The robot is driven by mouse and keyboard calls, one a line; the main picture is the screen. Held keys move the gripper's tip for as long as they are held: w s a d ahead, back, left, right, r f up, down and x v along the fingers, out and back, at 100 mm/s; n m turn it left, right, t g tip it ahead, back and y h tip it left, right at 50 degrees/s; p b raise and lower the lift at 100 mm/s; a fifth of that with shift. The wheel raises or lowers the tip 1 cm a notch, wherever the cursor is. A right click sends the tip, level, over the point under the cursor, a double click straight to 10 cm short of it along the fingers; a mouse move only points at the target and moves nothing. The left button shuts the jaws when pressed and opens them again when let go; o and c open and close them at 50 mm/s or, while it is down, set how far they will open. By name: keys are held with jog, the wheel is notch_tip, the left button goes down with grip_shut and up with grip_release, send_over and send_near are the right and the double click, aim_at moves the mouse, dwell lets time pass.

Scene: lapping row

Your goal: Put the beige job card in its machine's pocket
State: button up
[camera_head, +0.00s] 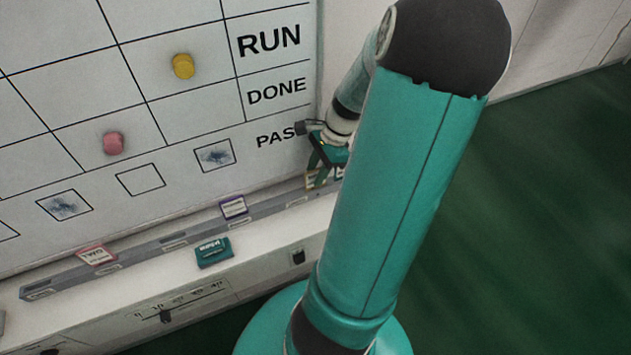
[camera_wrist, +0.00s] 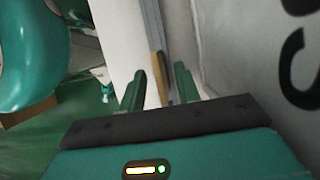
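The beige job card (camera_wrist: 158,68) shows edge-on in the wrist view, standing at the grey rail between my gripper's two green fingers. In the head view a small part of the beige card (camera_head: 311,181) shows at the rail's right end, beside my arm. My gripper (camera_wrist: 159,88) is open, with a gap visible between the fingers and the card. In the head view my gripper (camera_head: 322,170) is low by the board, partly hidden by my arm. The long grey rail (camera_head: 140,254) has several slots along the board's foot; I cannot tell which pocket matches the card.
A red-edged card (camera_head: 97,255) and a purple card (camera_head: 233,208) stand at the rail. A teal card (camera_head: 213,252) lies on the white ledge in front. The whiteboard (camera_head: 190,110) behind carries yellow (camera_head: 183,66) and pink (camera_head: 113,143) magnets. Green floor is clear at right.

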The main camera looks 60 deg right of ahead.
jog(key=shift+x, duration=1.45)
grip_shut()
jog(key=shift+r, duration=0.1)
jog(key=shift+r, duration=0.4)
notch_tip(320, 180, up, 3)
jog(key=shift+a+f, duration=0.15)
jog(key=shift+a, duration=0.05)
jog(key=s+a+r, duration=0.2)
jog(key=a+r, duration=0.7)
jog(key=a, duration=0.4)
jog(key=shift+s+a+r, duration=0.2)
jog(key=shift+s, duration=0.1)
